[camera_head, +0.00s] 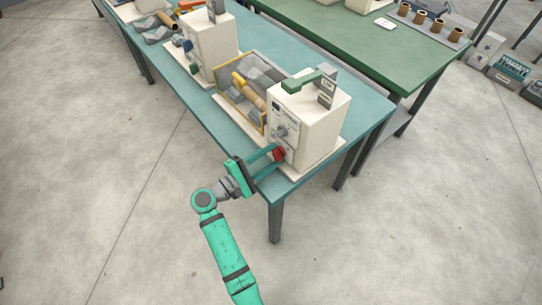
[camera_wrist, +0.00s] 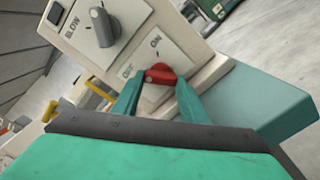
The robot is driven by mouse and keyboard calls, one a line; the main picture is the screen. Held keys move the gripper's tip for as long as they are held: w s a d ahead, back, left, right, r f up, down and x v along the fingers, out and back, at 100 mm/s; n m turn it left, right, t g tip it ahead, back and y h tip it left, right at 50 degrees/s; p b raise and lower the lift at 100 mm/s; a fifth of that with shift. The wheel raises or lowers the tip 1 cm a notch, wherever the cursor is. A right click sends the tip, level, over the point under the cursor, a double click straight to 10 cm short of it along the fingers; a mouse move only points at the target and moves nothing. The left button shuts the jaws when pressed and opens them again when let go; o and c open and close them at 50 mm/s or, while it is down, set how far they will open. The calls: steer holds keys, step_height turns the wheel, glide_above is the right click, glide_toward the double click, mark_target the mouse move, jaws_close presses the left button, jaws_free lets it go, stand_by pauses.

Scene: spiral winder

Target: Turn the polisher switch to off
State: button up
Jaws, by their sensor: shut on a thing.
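The polisher (camera_head: 317,125) is a cream box with a green handle on top, at the near end of the teal table. Its switch is a red knob (camera_head: 279,154) low on the front panel. In the wrist view the red knob (camera_wrist: 160,73) lies between the fingers of my gripper (camera_wrist: 160,85), which is shut on it. The ON label is above the knob and the OFF label is at its left. The knob's long side lies roughly across the picture, its left end near OFF. Which end is the pointer is unclear. My gripper (camera_head: 271,160) reaches in from the front left.
A grey dial (camera_wrist: 103,25) marked SLOW sits on the panel beside the switch. A yellow-edged winder bin (camera_head: 245,95) stands next to the box, and another cream machine (camera_head: 208,45) is farther along the teal table (camera_head: 370,115). The floor in front is clear.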

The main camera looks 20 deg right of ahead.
steer(key=shift+a+f+n, duration=0.1)
steer(key=shift+n, duration=0.5)
steer(key=o, duration=1)
steer(key=shift+o, duration=0.2)
steer(key=v, duration=1.1)
